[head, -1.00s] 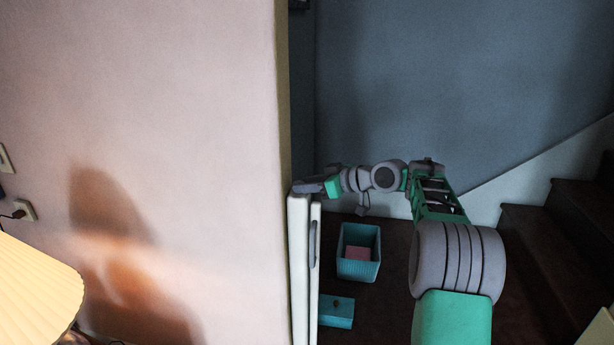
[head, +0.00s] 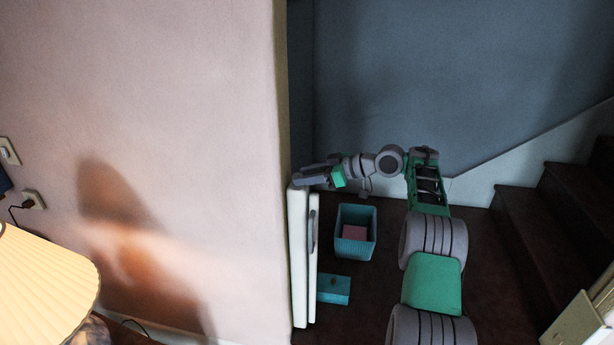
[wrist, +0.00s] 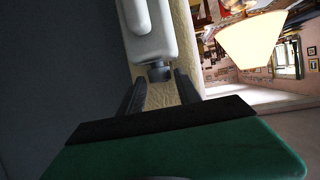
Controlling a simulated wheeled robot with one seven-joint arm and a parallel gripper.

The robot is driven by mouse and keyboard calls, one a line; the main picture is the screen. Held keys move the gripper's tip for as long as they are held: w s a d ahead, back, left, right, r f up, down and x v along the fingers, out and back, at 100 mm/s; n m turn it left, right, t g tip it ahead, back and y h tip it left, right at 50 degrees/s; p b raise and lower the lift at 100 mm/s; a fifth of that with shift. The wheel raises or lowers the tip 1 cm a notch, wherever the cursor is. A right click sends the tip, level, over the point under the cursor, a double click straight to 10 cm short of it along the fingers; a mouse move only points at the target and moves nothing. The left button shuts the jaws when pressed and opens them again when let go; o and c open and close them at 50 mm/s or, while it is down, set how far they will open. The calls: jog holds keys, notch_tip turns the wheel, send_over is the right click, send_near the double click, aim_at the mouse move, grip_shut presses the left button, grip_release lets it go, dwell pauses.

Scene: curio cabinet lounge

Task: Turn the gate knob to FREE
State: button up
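The gate (head: 299,260) is a folded pair of narrow white panels standing at the end of the pink wall. Its grey knob (wrist: 159,73) shows in the wrist view as a short dark cylinder at the end of the white gate part (wrist: 148,30). My gripper (wrist: 161,80) is open, with one dark finger on each side of the knob's line. The knob is at or just past the fingertips; I cannot tell if they touch it. In the head view my gripper (head: 306,177) is at the gate's top, hiding the knob. No knob marking is readable.
A teal bin (head: 355,248) with a pink item (head: 354,232) and a teal box (head: 333,289) stand on the dark floor right of the gate. Stairs (head: 545,230) rise at the right. A lamp (head: 40,285) is at lower left. The wall edge (head: 281,150) is close to my gripper.

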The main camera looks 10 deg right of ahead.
jog(key=shift+o, duration=1.3)
jog(key=shift+f, duration=0.1)
jog(key=shift+f+b, duration=0.1)
jog(key=shift+b, duration=0.65)
